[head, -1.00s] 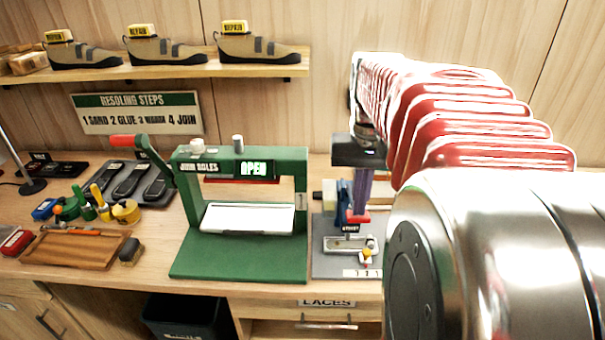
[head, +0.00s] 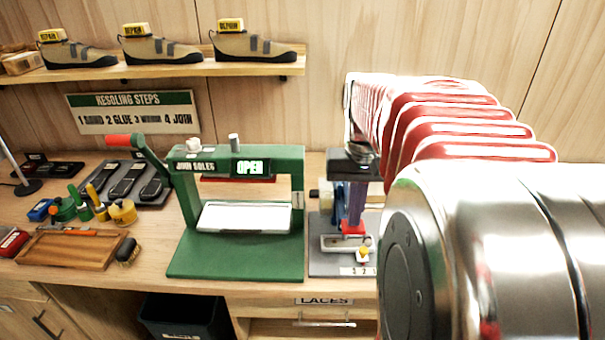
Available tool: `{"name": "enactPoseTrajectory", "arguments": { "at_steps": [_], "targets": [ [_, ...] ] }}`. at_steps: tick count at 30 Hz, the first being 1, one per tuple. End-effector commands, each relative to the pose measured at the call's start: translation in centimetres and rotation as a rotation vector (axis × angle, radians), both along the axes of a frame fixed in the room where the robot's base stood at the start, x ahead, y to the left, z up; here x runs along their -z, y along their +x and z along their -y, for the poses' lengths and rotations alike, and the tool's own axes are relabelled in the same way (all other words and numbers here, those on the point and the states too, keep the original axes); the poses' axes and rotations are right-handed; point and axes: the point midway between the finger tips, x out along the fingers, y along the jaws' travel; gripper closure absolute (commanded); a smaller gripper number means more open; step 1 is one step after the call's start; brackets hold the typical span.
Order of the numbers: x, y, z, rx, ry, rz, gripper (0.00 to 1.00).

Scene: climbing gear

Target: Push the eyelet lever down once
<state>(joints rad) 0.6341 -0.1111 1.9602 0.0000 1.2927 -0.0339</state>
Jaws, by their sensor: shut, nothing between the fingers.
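The eyelet press stands on a grey base (head: 318,262) at the right of the green machine, partly hidden by my arm. My gripper (head: 356,215) points down over it, its purple fingers shut and empty. A red piece (head: 353,228) shows at the fingers' lower end. I cannot tell whether it is the lever or a fingertip, nor whether they touch. A dark blue part (head: 337,200) of the press stands just left of the fingers. A small yellow knob (head: 363,253) and a number strip (head: 357,271) are at the front of the base.
The green sole press (head: 183,265), marked OPEN, stands close on the left, its red-handled arm (head: 125,140) raised. A wooden tray (head: 40,258) and small tools lie farther left. A shelf (head: 160,71) with shoes hangs behind. My arm hides the right side.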

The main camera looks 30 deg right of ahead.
Motion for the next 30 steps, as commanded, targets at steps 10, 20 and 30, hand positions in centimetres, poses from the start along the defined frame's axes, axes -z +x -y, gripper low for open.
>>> {"name": "enactPoseTrajectory", "arguments": {
  "at_steps": [10,20,30],
  "targets": [
    [1.3,0.0,0.0,0.000,0.001,-0.001,1.00],
    [2.4,-0.1,-0.1,0.001,0.001,-0.002,1.00],
    [3.5,-0.2,-0.1,0.000,0.002,-0.002,1.00]
  ]
}}
